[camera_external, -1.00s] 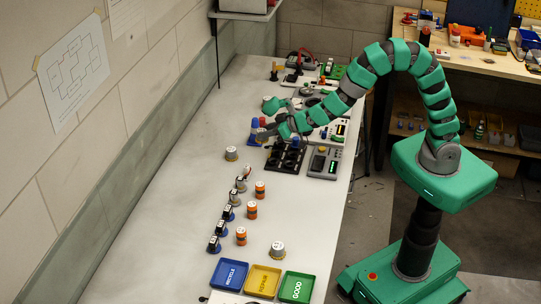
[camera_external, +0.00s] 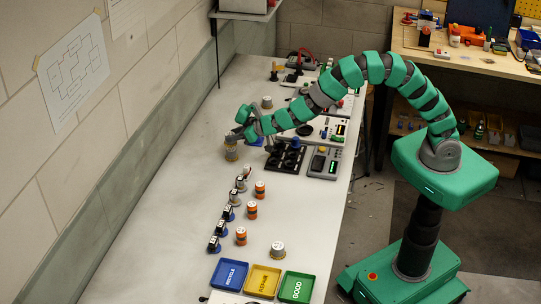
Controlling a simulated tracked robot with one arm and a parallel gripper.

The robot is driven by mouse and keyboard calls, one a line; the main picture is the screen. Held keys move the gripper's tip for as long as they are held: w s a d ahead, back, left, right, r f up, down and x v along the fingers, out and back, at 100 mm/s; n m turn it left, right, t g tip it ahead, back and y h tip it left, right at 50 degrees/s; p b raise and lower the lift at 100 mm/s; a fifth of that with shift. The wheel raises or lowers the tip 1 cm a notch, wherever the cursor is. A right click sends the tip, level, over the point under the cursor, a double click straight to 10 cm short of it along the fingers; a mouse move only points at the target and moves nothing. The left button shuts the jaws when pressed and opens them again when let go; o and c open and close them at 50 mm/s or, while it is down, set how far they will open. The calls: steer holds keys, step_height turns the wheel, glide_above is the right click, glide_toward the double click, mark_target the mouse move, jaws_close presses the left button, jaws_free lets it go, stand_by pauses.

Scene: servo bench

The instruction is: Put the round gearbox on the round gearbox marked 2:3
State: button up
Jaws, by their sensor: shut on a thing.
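A grey round gearbox with a yellowish base (camera_external: 231,155) stands on the bench near the wall. My gripper (camera_external: 233,138) is directly over it, shut on a round piece that looks like a gearbox. The fingers mostly hide the held piece, and I cannot tell whether it touches the gearbox below. Another grey round gearbox (camera_external: 278,248) stands near the trays, and a grey round piece (camera_external: 266,102) stands farther back. The ratio marks are too small to read.
A black holder (camera_external: 285,158) and a grey meter (camera_external: 323,163) stand right of my gripper. Several orange-and-white cylinders (camera_external: 252,209) and dark-topped blue servos (camera_external: 214,243) stand nearer. Blue (camera_external: 229,273), yellow (camera_external: 263,280) and green (camera_external: 297,286) trays lie in front. The bench along the wall is clear.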

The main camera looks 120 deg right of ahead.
steer(key=shift+f, duration=1.2)
steer(key=shift+f, duration=0.1)
steer(key=o, duration=1)
steer(key=shift+o, duration=0.2)
steer(key=shift+a+r, duration=0.1)
steer(key=shift+r, duration=0.1)
steer(key=v, duration=1.1)
steer(key=shift+s+a, duration=0.3)
steer(key=shift+s, duration=0.05)
steer(key=shift+r, duration=0.1)
